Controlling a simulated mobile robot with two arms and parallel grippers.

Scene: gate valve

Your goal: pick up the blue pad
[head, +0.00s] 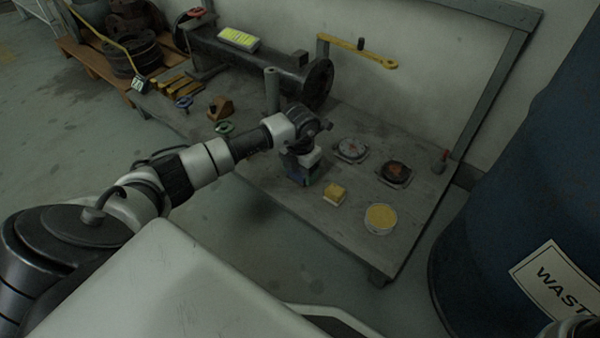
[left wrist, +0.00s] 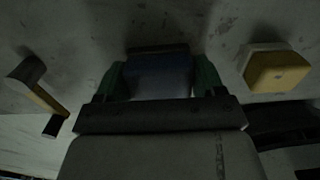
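The blue pad (left wrist: 158,75) lies between the two green fingers of my left gripper (left wrist: 160,82) in the left wrist view. The fingers sit flush against both its sides, with no gap showing. In the head view my left gripper (head: 304,178) points down at the grey bench, and only a small blue part of the pad (head: 294,176) shows beneath the hand. I cannot tell whether the pad touches the bench top.
A yellow sponge (head: 335,194) lies just right of my left gripper, with a round yellow tin (head: 380,218) beyond it. A blue waste drum (head: 530,190) stands right of the bench.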

